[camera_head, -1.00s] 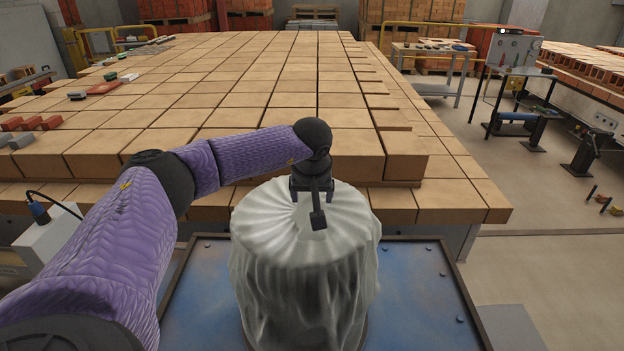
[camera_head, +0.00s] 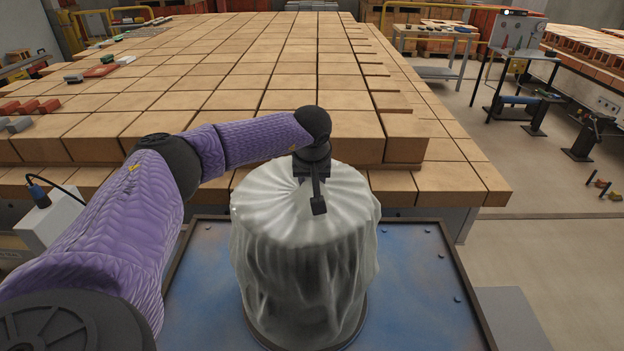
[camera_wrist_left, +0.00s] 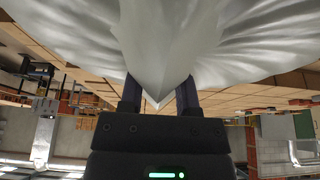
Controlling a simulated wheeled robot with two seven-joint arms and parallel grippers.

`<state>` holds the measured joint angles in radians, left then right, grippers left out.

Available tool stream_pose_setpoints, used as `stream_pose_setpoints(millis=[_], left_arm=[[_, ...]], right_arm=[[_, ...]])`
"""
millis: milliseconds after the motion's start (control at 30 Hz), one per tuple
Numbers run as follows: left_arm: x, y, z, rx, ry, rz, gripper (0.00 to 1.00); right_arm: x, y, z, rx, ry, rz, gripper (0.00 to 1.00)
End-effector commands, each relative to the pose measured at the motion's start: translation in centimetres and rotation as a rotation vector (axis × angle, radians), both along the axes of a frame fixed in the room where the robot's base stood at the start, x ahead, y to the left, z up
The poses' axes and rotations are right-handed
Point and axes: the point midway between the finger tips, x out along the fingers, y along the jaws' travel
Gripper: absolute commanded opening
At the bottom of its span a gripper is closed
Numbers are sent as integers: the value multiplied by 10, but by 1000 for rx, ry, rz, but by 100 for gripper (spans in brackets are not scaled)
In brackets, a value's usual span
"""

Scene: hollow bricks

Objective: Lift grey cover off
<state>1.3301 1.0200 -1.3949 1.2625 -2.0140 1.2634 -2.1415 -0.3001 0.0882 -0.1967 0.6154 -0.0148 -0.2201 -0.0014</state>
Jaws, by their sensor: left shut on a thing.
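The grey cover (camera_head: 303,250) is a draped, pleated cloth over a round, drum-like shape in the head view. Its folds hang down the sides and hide most of what is under it. A curved dark rim (camera_head: 352,334) shows at its foot. My left gripper (camera_head: 309,182) points down at the top of the cover and is shut on its cloth. In the left wrist view, a pinched fold of the cover (camera_wrist_left: 158,50) runs between the two fingers (camera_wrist_left: 160,98). My right gripper is not in view.
The cover stands over a blue metal plate (camera_head: 410,270) with a dark raised edge. Just behind is a wide stack of tan bricks (camera_head: 290,95). Small red and grey blocks (camera_head: 40,107) lie on it at the left. Open floor (camera_head: 550,260) is at the right.

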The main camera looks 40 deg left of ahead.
Motion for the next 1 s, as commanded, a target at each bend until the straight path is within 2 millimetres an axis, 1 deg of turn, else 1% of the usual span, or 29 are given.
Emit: stream_pose_setpoints(millis=[67, 167, 300, 633, 700, 833, 1000], left_arm=[[0, 0, 2, 0, 0, 0, 0], [0, 0, 11, 0, -2, 1, 0], [0, 0, 33, 0, -2, 1, 0], [0, 0, 79, 0, -2, 1, 0], [0, 0, 85, 0, -2, 1, 0], [0, 0, 87, -1, -1, 1, 0], [0, 0, 111, 0, -2, 1, 0]], right_arm=[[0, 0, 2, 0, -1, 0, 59], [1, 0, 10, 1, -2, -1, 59], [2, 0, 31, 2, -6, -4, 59], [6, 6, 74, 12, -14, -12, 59], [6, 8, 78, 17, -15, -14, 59], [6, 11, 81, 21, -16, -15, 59], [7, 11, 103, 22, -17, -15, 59]])
